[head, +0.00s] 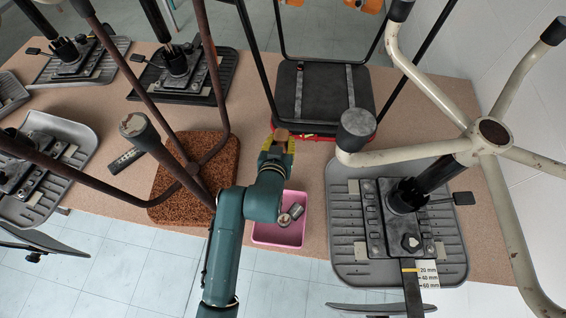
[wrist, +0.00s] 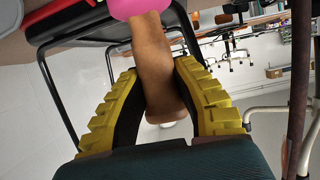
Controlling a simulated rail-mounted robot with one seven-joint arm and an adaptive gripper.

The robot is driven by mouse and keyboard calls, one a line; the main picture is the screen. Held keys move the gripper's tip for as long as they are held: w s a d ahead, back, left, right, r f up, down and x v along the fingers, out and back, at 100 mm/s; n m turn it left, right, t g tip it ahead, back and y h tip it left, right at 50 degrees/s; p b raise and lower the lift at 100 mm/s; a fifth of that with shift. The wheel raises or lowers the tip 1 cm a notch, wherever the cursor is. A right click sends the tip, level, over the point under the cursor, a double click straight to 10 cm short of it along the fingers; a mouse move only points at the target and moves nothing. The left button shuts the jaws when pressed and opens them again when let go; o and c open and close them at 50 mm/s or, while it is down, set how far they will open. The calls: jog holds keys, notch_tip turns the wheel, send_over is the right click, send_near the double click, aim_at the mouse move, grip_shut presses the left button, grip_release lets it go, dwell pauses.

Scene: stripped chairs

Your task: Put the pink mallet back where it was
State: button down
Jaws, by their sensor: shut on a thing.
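My gripper (head: 277,147) has yellow ridged fingers and is shut on the brown handle of the pink mallet (wrist: 152,50). In the wrist view the fingers (wrist: 155,72) press on both sides of the handle. The mallet's pink head shows only partly, at the top edge of that view. In the head view a brown end of the mallet (head: 281,134) shows between the fingers, and the pink head cannot be made out there. My gripper is over the board, just in front of the black-and-red chair seat and behind the pink tray.
The pink tray (head: 265,236) holds metal cylindrical parts. A brown speckled seat (head: 176,207) with upright legs stands left, a grey chair base (head: 345,240) with a post right. A black seat (head: 345,92) with a tube frame stands behind. Cream chair legs (head: 425,85) rise at right.

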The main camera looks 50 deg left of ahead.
notch_tip(320, 180, down, 6)
jog(key=shift+f+b, duration=0.2)
jog(key=shift+b, duration=0.45)
jog(key=shift+f, duration=0.1)
jog(key=shift+f, duration=0.15)
jog(key=c, duration=1)
grip_release()
jog(key=shift+o, duration=0.2)
jog(key=shift+s+d+r, duration=0.15)
jog(key=shift+d+r, duration=0.05)
jog(key=shift+r, duration=0.05)
jog(key=p+v, duration=0.2)
jog(key=v, duration=0.9)
jog(key=shift+s+p, duration=0.25)
jog(key=shift+p, duration=0.1)
jog(key=shift+d, duration=0.15)
